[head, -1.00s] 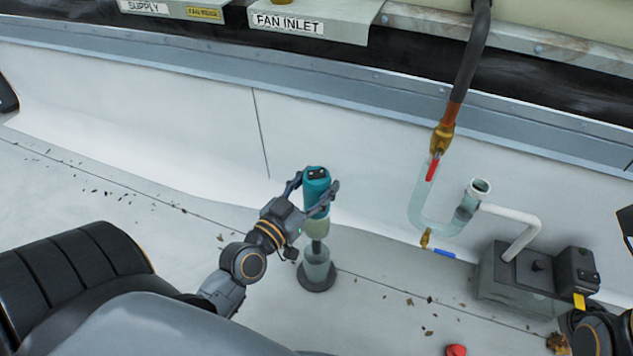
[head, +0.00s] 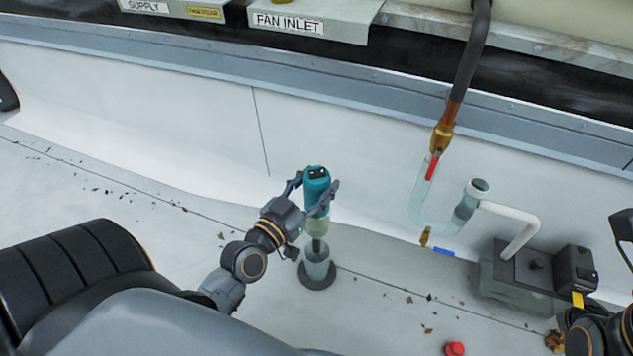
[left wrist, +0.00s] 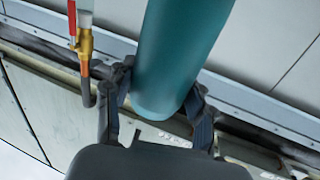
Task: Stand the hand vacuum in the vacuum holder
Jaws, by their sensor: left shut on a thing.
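The hand vacuum (head: 316,187) is teal with a pale clear lower part and a dark nozzle at the bottom. It stands nearly upright in the head view. My left gripper (head: 314,196) is shut on its teal body, one finger on each side. The left wrist view shows the teal body (left wrist: 178,55) between the fingers. The vacuum holder (head: 317,269) is a grey cup on a dark round base on the floor. The nozzle is at the cup's mouth, its tip seemingly inside; how deep is hard to tell. Part of my right gripper (head: 622,235) shows at the right edge.
A pump box (head: 530,275) with a white pipe stands to the right, by a clear U-shaped trap (head: 422,205) with a brass valve. A red cap (head: 455,348) lies at the front. Leaves litter the floor. The wall runs behind the holder.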

